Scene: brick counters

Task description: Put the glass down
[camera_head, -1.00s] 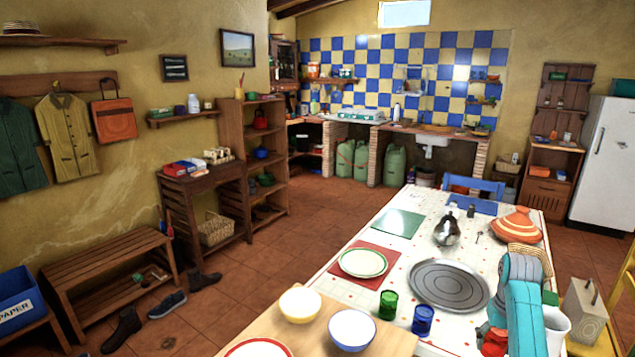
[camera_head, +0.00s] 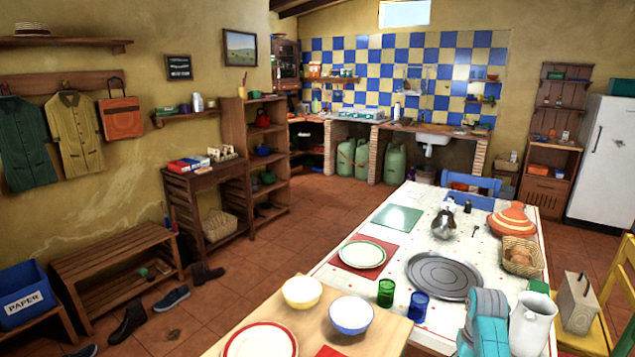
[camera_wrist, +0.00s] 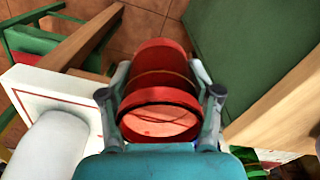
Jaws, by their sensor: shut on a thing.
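My gripper (camera_wrist: 160,72) is shut on a red glass (camera_wrist: 158,122), with one finger on each side of it in the wrist view. The glass's open rim is nearest the wrist camera, and its far end points away toward the top of that view. In the head view my arm is at the bottom right, and the red glass is hidden there. The white table (camera_head: 335,283) has a green glass (camera_head: 386,292) and a blue glass (camera_head: 418,305) side by side near its front end. It also shows in the wrist view (camera_wrist: 28,92).
A wooden surface (camera_head: 385,343) with bowls and a plate adjoins the table's front. A grey round tray (camera_head: 444,276), a white pitcher (camera_head: 530,322) and a basket (camera_head: 522,257) stand on the table. Tiled floor shows beyond the glass in the wrist view.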

